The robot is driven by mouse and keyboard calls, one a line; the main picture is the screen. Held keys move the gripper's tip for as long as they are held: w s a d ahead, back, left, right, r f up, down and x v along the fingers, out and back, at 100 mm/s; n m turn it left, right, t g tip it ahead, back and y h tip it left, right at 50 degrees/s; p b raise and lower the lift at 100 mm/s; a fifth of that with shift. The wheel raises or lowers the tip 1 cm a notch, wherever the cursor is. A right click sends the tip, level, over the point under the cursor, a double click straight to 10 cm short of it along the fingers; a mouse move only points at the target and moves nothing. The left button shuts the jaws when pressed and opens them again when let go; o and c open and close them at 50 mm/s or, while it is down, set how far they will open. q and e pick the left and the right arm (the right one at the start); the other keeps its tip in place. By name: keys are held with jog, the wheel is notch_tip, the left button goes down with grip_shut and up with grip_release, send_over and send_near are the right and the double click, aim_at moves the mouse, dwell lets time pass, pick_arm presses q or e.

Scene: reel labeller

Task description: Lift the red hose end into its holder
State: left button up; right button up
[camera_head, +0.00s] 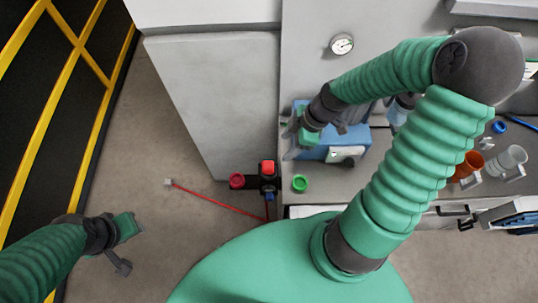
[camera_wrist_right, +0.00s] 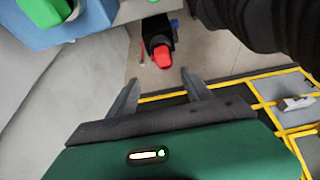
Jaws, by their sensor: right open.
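A thin red hose (camera_head: 220,205) lies over the floor, from below the black holder to a small grey end piece (camera_head: 168,182) at the left. The black holder (camera_head: 268,185) at the bench's left corner carries a red block (camera_head: 267,167); this also shows in the right wrist view (camera_wrist_right: 163,57). A round red knob (camera_head: 237,181) sits left of it. My right gripper (camera_head: 292,137) is above the bench by the blue box, its fingers apart and empty in the wrist view (camera_wrist_right: 160,95). My left gripper (camera_head: 133,246) hangs over the floor, below and left of the hose end; its finger gap is unclear.
Orange and grey cups (camera_head: 467,165) stand at the right. A yellow-barred black barrier (camera_head: 60,100) borders the left.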

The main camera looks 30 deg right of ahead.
send_near(269, 164)
jog(key=a, duration=0.2)
jog(key=x, duration=0.2)
jog(key=w+x, duration=0.1)
jog(key=x, duration=0.2)
jog(key=shift+w, duration=0.1)
jog(key=f, duration=0.1)
jog(key=f+p, duration=0.1)
jog(key=f, duration=0.1)
jog(key=f+p, duration=0.1)
jog(key=shift+s+d+f, duration=0.3)
jog(key=shift+d+f, duration=0.05)
jog(key=shift+d, duration=0.05)
jog(key=shift+w+f, duration=0.1)
jog(key=shift+f, duration=0.2)
jog(key=shift+w+a, duration=0.2)
jog(key=shift+a, duration=0.5)
jog(key=c, duration=0.4)
jog(key=shift+r, duration=0.1)
jog(key=c, duration=0.5)
jog(key=shift+d, duration=0.2)
grip_shut()
pick_arm(q)
jog(key=shift+w+a+r, duration=0.2)
jog(key=shift+a+r, duration=0.4)
jog(key=shift+a, duration=0.3)
pick_arm(e)
jog(key=shift+s+d, duration=0.1)
jog(key=shift+d, duration=0.05)
